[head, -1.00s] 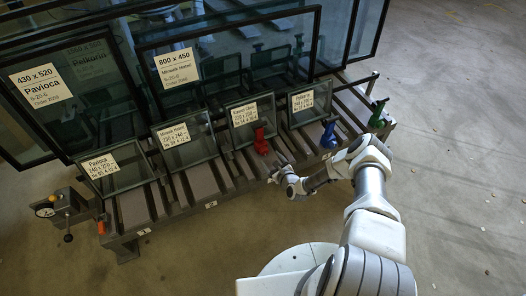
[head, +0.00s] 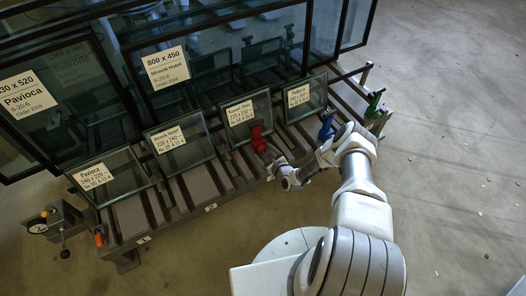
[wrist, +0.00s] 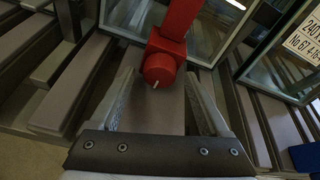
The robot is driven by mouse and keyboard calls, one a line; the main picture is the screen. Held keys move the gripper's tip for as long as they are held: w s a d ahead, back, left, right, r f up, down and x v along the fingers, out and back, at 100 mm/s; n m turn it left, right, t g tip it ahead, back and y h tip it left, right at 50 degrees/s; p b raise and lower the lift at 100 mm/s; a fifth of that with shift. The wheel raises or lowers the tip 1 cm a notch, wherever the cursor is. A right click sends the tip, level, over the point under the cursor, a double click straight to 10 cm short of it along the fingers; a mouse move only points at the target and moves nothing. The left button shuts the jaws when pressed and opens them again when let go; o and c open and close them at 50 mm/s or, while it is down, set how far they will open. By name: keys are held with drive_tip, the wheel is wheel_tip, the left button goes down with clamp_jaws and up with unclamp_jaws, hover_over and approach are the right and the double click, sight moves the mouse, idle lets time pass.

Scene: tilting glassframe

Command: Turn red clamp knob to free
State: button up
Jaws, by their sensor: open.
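The red clamp knob (head: 257,138) stands on the slatted rack in front of a small framed glass pane. In the wrist view the red clamp (wrist: 165,62) is upper centre, its round end facing me with a pale pin in it. My gripper (head: 281,166) is just in front of the knob, on its near right side. In the wrist view the open fingers (wrist: 160,95) point at the knob, one on each side of its near end. I cannot tell whether they touch it.
A blue clamp (head: 326,128) and a green clamp (head: 375,103) stand further right on the rack (head: 130,216). Labelled glass panes (head: 182,146) lean along it, with larger panes behind. A box with a lever (head: 62,222) is at the left end. The floor at right is clear.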

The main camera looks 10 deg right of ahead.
drive_tip(key=shift+c, duration=0.2)
clamp_jaws()
idle(0.3)
drive_tip(key=shift+n+h, duration=0.3)
drive_tip(key=shift+n, duration=0.2)
drive_tip(key=shift+o, duration=0.2)
unclamp_jaws()
